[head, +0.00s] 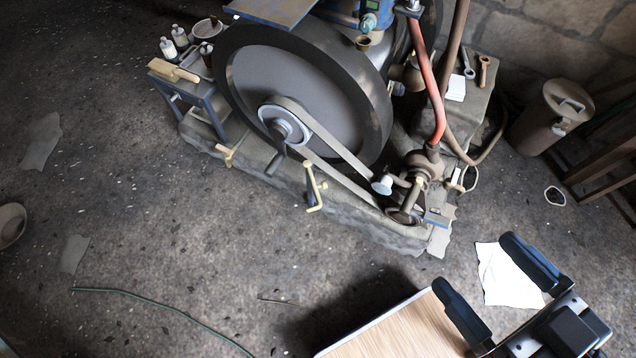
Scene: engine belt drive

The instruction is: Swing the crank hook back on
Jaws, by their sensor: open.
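The engine's big dark flywheel (244,62) has a grey hub pulley (290,130) at its front. A dark crank handle (276,163) sticks out below the hub. A flat belt (335,146) runs from the hub to a small pulley (400,215) by the pump at lower right. A cream lever with a bent, hook-like end (314,190) stands at the base's front edge, just below the belt. I cannot tell whether it touches the belt. A smaller cream lever (228,155) sits further left. My gripper (476,262) is open and empty at lower right, well apart from the engine.
A wooden board (400,335) lies at the bottom, beside my gripper. White paper (505,278) is behind the fingers. A red hose (432,80) rises from the pump. A small bench (205,100) stands left, a can (550,115) right. The floor in front is mostly clear.

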